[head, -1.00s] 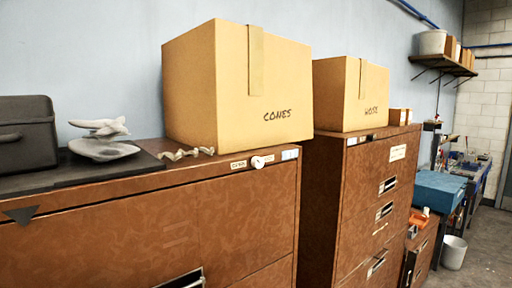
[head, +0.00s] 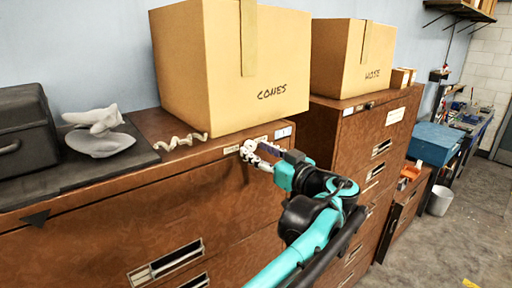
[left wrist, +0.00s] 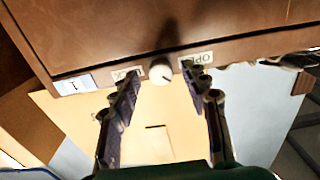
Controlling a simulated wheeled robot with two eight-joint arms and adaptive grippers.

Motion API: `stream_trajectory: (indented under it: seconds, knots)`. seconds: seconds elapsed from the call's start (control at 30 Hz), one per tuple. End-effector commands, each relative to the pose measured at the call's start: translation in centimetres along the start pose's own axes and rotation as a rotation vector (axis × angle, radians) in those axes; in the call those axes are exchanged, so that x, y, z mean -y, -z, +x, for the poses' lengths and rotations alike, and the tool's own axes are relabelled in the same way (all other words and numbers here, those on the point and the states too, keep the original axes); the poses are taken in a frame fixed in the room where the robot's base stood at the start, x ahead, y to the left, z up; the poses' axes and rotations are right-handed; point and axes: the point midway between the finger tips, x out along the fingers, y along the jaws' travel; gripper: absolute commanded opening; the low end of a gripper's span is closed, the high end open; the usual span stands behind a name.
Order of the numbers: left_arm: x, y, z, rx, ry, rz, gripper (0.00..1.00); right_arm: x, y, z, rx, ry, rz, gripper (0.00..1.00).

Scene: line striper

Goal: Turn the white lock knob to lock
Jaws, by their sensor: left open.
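The white lock knob (left wrist: 160,70) sits on the top front edge of the near brown cabinet (head: 120,215), between two small labels. In the left wrist view, the label to the right of it (left wrist: 197,60) reads as "OPEN", upside down; the label to the left (left wrist: 125,73) is partly covered by a finger. My left gripper (left wrist: 160,85) is open, with one finger on each side of the knob and a gap visible on both sides. In the head view, my left gripper (head: 255,157) is at the cabinet's upper edge and partly hides the knob. My right gripper is not in view.
A box marked "CONES" (head: 270,60) stands on the near cabinet, close behind the gripper. A coiled cord (head: 181,141), a grey object (head: 97,130) and a dark case (head: 25,130) are further left. A second cabinet with a "HOSE" box (head: 345,60) stands to the right.

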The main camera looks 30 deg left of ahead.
Motion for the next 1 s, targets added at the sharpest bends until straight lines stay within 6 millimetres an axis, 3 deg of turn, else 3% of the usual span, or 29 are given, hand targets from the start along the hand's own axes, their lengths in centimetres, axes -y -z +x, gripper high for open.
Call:
stream_trajectory:
  seconds: [0.13, 0.4, 0.57, 1.0]
  knots:
    - [0.01, 0.01, 1.01, 0.001, 0.000, 0.000, 0.46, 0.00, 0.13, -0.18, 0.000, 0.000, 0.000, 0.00]
    - [0.00, -0.04, 1.12, 0.001, -0.001, 0.001, 0.43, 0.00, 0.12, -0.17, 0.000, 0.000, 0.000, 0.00]
    - [0.00, -0.04, 1.11, 0.001, -0.001, 0.001, 0.01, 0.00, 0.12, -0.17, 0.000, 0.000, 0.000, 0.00]
    - [0.01, -0.02, 1.10, 0.001, -0.001, 0.054, 0.00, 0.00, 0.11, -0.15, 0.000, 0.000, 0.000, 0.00]
